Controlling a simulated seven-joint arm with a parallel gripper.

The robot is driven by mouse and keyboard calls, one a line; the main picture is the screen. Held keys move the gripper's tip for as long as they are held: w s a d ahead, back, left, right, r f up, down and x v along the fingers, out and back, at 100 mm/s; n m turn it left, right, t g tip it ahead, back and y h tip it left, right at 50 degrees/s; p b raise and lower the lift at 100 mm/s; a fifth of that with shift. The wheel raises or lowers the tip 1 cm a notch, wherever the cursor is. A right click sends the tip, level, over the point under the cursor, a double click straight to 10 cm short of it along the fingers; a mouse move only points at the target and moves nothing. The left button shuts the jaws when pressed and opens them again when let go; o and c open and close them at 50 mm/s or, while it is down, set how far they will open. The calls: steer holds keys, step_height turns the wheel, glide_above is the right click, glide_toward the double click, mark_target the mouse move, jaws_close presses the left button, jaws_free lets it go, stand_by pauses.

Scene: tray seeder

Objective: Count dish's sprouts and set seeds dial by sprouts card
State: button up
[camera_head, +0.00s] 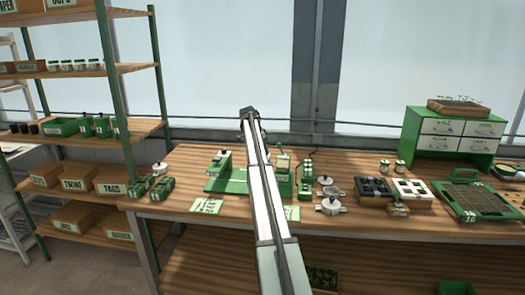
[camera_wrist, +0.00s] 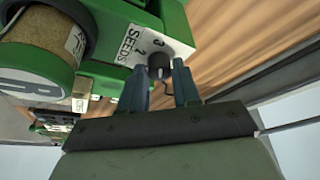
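The seeds dial is a dark round knob (camera_wrist: 157,64) on a white plate lettered SEEDS, with digits 2 and 3 visible, on the green seeder. My gripper (camera_wrist: 160,76) has its two fingers apart, one each side of the knob; contact is not clear. In the head view the green seeder (camera_head: 226,184) stands on the bench, partly hidden by my arm, and the gripper is not clearly seen. Pale cards (camera_head: 206,205) and (camera_head: 292,212) lie at the bench's front; their print is unreadable. I cannot pick out the dish or its sprouts for certain.
A drawer cabinet (camera_head: 412,122) carries a planted box (camera_head: 459,108). Small green packs (camera_head: 160,188) sit at the bench's left end.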

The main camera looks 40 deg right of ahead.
steer(key=o, duration=0.4)
steer(key=v, duration=1.3)
steer(key=shift+a+r, duration=0.1)
steer(key=shift+r, duration=0.25)
